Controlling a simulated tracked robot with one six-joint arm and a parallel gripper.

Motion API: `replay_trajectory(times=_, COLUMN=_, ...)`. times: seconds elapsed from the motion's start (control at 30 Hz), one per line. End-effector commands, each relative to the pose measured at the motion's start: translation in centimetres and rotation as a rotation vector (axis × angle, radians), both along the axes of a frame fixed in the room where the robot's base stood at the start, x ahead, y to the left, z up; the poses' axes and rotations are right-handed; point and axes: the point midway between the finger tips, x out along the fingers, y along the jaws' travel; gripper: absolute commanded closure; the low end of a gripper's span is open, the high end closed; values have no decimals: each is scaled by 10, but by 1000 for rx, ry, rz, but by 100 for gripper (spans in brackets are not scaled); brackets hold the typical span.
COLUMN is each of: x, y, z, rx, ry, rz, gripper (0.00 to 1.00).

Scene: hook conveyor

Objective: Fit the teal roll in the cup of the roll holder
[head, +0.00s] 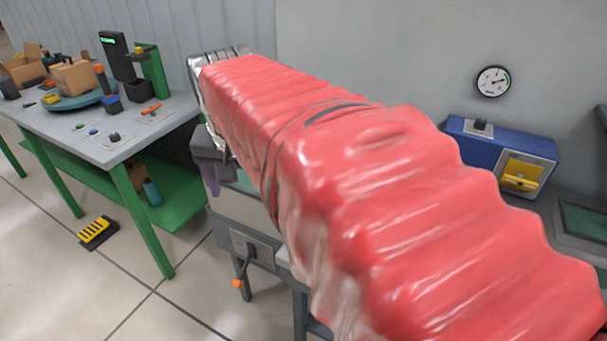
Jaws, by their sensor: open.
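A small teal cylinder (152,191), which may be the teal roll, stands on the low green shelf under the grey-topped table. I cannot make out a roll holder or its cup for sure. My arm, in a glossy red ribbed sleeve, runs from the lower right to the upper middle and covers much of the view. My gripper's fingers cannot be made out; the far end of the sleeve hides what is beyond and below it.
The table (130,140) at left bears boxes, a round teal tray (75,101) and a green upright stand (153,70). A black and yellow pedal (97,232) lies on the floor. A blue box with a yellow switch (520,178) stands at right.

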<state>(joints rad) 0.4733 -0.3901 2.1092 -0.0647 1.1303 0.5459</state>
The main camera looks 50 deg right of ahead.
Motion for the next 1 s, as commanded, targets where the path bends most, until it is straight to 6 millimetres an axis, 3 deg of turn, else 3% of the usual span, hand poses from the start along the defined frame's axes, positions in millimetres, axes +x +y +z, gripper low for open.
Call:
replay_trajectory(times=0.03, x=-1, y=-19, z=2, rx=13, ry=11, rz=-85, gripper=24)
replay_trajectory(times=0.27, x=-19, y=-100, z=14, rx=66, ry=46, rz=-470, gripper=24)
replay_trajectory(times=0.6, x=-77, y=-213, z=19, rx=129, ry=86, rz=-1027, gripper=24)
replay_trajectory(times=0.8, x=-101, y=-242, z=19, rx=143, ry=97, rz=-1191, gripper=24)
replay_trajectory(times=1.0, x=-103, y=-245, z=19, rx=145, ry=97, rz=-1207, gripper=24)
